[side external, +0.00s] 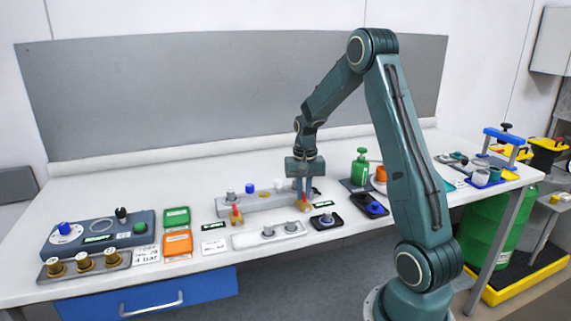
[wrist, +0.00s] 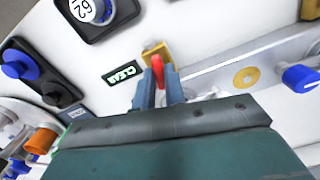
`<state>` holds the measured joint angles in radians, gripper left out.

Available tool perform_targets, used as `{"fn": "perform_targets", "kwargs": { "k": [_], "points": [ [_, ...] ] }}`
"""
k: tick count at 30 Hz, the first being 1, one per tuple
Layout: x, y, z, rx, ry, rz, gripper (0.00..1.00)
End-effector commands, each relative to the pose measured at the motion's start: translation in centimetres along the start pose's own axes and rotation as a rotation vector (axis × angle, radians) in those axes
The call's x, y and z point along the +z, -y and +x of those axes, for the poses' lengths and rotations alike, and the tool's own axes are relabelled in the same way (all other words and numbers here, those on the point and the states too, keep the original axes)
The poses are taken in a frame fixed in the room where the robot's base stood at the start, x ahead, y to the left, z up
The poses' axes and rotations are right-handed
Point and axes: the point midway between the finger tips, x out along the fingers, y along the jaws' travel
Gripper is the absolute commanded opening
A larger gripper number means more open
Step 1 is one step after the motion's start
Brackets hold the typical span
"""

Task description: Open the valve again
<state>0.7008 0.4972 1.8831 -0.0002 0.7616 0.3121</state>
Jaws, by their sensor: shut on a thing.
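A brass valve (side external: 304,206) with a red lever sits at the right end of a grey manifold block (side external: 262,201). My gripper (side external: 306,187) points down over this valve. In the wrist view my gripper (wrist: 158,88) has its two fingers closed on either side of the red lever (wrist: 158,68). The valve's brass body (wrist: 156,52) shows just beyond the fingertips. Part of the lever is hidden between the fingers. A second brass valve with a red lever (side external: 235,213) stands at the manifold's left end, apart from my gripper.
A small label reading CLEAR (wrist: 123,74) lies beside the held valve. A white tray with grey knobs (side external: 268,237) stands in front. A black dial unit (side external: 326,220) and green bottle (side external: 361,166) are to the right. The table's back strip is clear.

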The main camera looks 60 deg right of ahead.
Motion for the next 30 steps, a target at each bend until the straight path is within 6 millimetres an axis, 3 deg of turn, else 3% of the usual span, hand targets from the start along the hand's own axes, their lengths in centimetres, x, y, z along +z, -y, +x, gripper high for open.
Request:
{"fn": "perform_targets", "kwargs": {
  "k": [12,27,28,30],
  "points": [
    [-0.04,0.01,-0.09,0.0,-0.002,-0.22,0.0],
    [-0.04,0.02,-0.1,0.0,-0.002,-0.245,0.0],
    [-0.05,0.02,-0.1,0.0,-0.002,-0.245,0.16],
    [-0.04,0.02,-0.09,0.0,-0.002,-0.245,0.21]
  ]
}}
